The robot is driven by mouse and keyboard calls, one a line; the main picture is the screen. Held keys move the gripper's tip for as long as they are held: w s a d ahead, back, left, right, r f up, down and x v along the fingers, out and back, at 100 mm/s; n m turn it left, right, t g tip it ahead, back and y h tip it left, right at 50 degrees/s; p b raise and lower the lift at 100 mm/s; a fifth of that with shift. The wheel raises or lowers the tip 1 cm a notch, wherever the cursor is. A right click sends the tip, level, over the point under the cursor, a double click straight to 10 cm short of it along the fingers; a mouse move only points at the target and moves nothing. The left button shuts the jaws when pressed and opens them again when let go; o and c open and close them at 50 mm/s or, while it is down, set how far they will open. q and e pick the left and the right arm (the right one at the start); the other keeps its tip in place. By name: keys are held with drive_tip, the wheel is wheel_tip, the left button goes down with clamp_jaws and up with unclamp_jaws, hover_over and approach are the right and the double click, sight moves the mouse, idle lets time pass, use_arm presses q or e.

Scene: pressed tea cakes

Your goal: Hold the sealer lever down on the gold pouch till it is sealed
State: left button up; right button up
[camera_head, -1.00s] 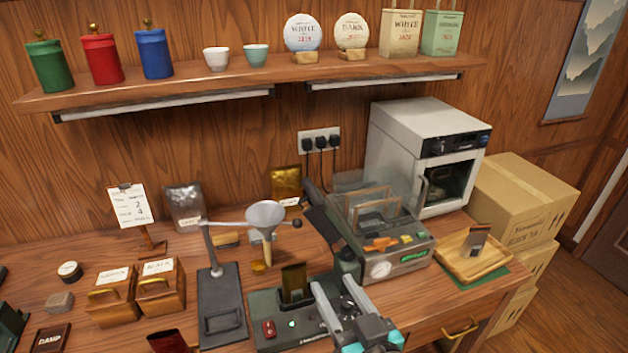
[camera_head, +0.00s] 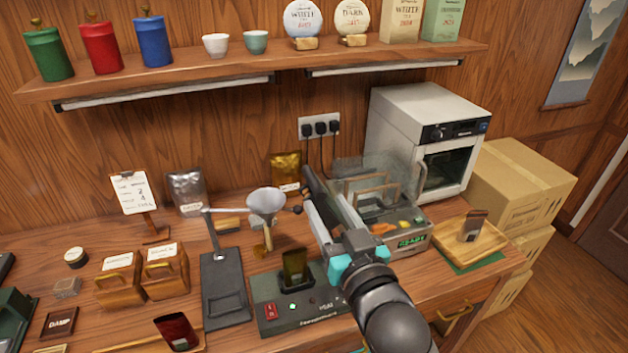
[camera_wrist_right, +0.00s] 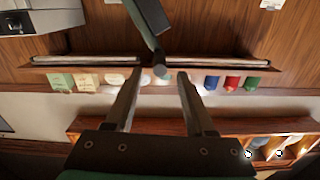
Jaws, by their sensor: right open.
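The sealer (camera_head: 258,318) is a dark green base with a red switch and a lit green lamp on the bench front. A dark gold pouch (camera_head: 294,266) stands upright in it. The black-handled lever (camera_head: 316,184) is raised and tilted; it also shows in the right wrist view (camera_wrist_right: 152,14). My right gripper (camera_head: 322,203) is open at the lever, its fingers pointing up toward the back. In the wrist view the lever's dark green bar lies beyond the fingertips (camera_wrist_right: 156,78); I cannot tell whether they touch it. My arm hides part of the sealer's right side. My left gripper is not in view.
A machine with a clear lid and a READY display (camera_head: 411,243) stands close right of my gripper. Another gold pouch (camera_head: 285,168) stands behind. A wooden tray (camera_head: 446,249) lies at right.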

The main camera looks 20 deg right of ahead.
sight(314, 185)
drive_tip(key=shift+w+a+p, duration=0.15)
drive_tip(key=shift+w+p, duration=0.2)
drive_tip(key=shift+w, duration=3.55)
drive_tip(key=shift+c, duration=0.3)
clamp_jaws()
drive_tip(key=shift+f, duration=0.1)
